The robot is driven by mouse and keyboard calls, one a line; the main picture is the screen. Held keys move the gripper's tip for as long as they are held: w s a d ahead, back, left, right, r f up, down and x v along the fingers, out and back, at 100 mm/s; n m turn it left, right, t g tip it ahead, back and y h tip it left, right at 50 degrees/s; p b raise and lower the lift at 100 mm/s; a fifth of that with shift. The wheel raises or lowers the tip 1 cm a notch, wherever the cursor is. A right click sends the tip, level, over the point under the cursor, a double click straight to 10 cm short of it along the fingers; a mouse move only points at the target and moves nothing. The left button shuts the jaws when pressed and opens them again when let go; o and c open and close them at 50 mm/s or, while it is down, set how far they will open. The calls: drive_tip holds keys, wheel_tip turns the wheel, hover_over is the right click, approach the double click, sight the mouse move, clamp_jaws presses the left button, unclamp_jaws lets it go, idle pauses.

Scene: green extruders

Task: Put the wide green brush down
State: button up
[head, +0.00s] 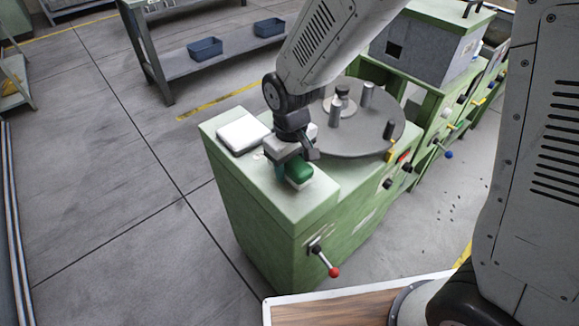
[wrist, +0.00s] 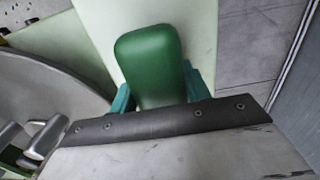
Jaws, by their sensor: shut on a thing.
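The wide green brush (wrist: 148,55) is in my gripper, its rounded green top filling the middle of the wrist view. In the head view the brush (head: 299,172) shows below my gripper (head: 292,172), over the pale green top of the machine cabinet (head: 310,196). My gripper's teal fingers (wrist: 158,97) are shut on the brush from both sides. The brush is at or just above the cabinet top; I cannot tell whether it touches. Its underside is hidden.
A white flat box (head: 243,134) lies on the cabinet top left of my gripper. A grey round table (head: 360,130) with metal posts stands to the right. A red-knobbed lever (head: 325,262) sticks out in front. The cabinet's front corner top is clear.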

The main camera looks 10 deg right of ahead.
drive_tip(key=shift+f, duration=0.65)
drive_tip(key=shift+f, duration=0.1)
drive_tip(key=shift+f, duration=0.15)
drive_tip(key=o, duration=1)
drive_tip(key=shift+d, duration=0.1)
drive_tip(key=shift+o, duration=0.2)
drive_tip(key=shift+s+f, duration=0.1)
